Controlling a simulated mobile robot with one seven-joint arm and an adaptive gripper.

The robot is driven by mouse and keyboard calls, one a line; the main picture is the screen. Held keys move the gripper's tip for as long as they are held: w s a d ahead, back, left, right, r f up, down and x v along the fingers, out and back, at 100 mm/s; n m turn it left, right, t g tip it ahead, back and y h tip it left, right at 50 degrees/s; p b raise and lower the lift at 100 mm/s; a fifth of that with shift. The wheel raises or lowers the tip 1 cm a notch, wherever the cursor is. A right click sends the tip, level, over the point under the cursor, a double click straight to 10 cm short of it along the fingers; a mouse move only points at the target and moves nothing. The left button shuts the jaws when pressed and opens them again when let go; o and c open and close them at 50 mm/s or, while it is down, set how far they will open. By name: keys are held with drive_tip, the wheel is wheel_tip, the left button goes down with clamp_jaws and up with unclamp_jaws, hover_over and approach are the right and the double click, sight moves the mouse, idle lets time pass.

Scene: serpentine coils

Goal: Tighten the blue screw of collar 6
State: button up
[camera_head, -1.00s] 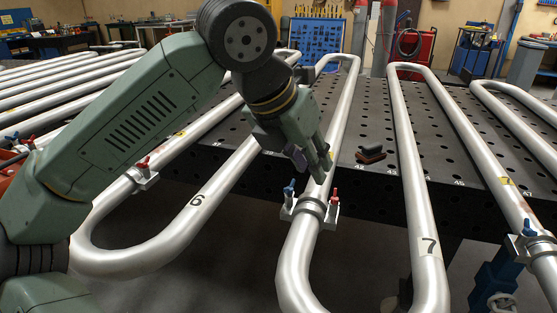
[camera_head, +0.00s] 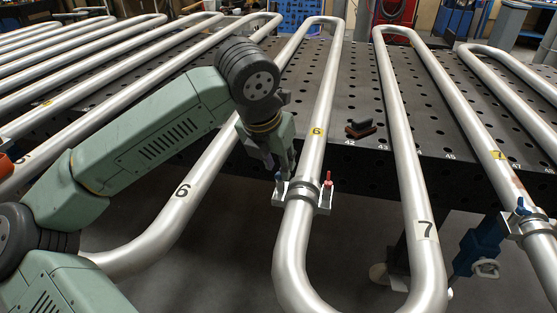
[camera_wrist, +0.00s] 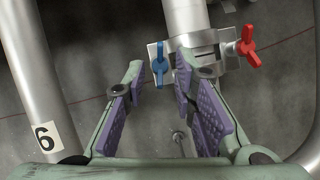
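Collar 6 (camera_head: 303,192) is a silver clamp around the bent pipe with the yellow "6" label (camera_head: 317,132). Its blue screw (camera_head: 279,184) stands on the left side and its red screw (camera_head: 328,181) on the right. In the wrist view the blue screw (camera_wrist: 160,62) has an upright handle and appears between my fingertips, while the red screw (camera_wrist: 248,46) is tilted at the right. My gripper (camera_head: 284,168) is open and empty just above the blue screw. The wrist view also shows my gripper (camera_wrist: 158,76) open; contact with the screw cannot be made out.
The pipe (camera_head: 315,95) runs close beside my right finger. Another pipe marked black "6" (camera_head: 182,190) lies to the left, and pipe 7 (camera_head: 425,230) to the right. A dark perforated table (camera_head: 357,90) lies behind, with a small red-and-black object (camera_head: 361,129) on it.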

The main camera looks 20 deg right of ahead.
drive_tip(key=shift+w+d+f, duration=0.15)
drive_tip(key=shift+d+f, duration=0.05)
drive_tip(key=shift+f, duration=0.35)
clamp_jaws()
